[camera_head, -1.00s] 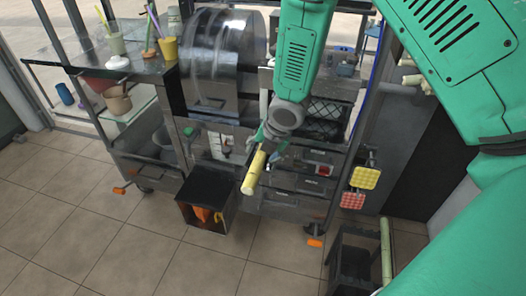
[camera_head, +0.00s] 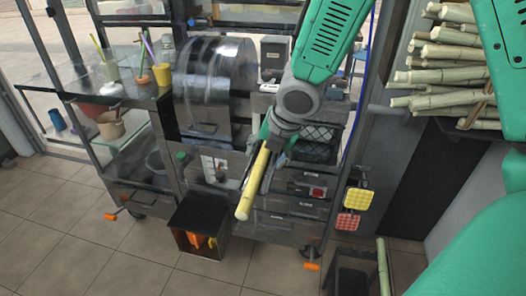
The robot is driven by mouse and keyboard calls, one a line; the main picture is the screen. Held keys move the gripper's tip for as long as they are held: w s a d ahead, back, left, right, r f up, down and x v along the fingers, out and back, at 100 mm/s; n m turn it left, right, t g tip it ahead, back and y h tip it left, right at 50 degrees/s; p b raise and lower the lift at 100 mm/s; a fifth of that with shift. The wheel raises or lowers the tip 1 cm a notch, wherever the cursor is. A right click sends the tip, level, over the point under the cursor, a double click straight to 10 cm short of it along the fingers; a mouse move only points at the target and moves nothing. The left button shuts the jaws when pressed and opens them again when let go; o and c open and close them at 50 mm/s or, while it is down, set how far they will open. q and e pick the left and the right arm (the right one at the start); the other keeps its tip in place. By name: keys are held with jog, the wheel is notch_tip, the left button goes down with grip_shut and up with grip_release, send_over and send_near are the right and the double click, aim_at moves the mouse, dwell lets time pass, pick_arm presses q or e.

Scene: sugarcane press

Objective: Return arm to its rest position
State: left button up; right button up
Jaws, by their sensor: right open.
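My right gripper (camera_head: 268,155) is in front of the press at mid-picture, at the end of my green and grey arm coming down from the top right. Its jaws are open. A pale yellow sugarcane piece (camera_head: 251,189) slants down and toward me from beside the fingers. Its upper end is hidden by the gripper, and I cannot tell whether the fingers touch it. The sugarcane press (camera_head: 208,90) with its shiny metal drum stands behind. My left gripper is not in view.
An open black box (camera_head: 200,226) with orange pieces is at the press's lower front. Yellow and red pads (camera_head: 357,198) stick out at the right. Cane stalks (camera_head: 450,75) are stacked at upper right. Cups and pots (camera_head: 161,75) stand on the left shelf.

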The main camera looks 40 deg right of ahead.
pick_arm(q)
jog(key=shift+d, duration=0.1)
pick_arm(e)
jog(key=shift+s+d+r, duration=0.1)
jog(key=shift+s+r, duration=0.05)
jog(key=s+a+f+m+g+y+b, duration=0.1)
jog(key=s+a+f+m, duration=0.1)
jog(key=s+f+m, duration=0.55)
jog(key=s+a+f+m+g+b, duration=0.1)
jog(key=s+a+f+m, duration=0.3)
jog(key=f, duration=0.6)
pick_arm(q)
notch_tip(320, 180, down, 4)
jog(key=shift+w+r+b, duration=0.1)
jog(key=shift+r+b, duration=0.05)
jog(key=shift+b, duration=0.7)
pick_arm(e)
jog(key=s+d+f+m+g+h, duration=0.1)
jog(key=s+d+f+m+g, duration=0.1)
jog(key=s+f+m, duration=0.9)
jog(key=s+m, duration=0.2)
jog(key=shift+s+d+f+m, duration=0.15)
jog(key=shift+s+d+m, duration=0.1)
jog(key=shift+m, duration=0.1)
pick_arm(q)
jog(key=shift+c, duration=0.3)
pick_arm(e)
jog(key=shift+c, duration=0.3)
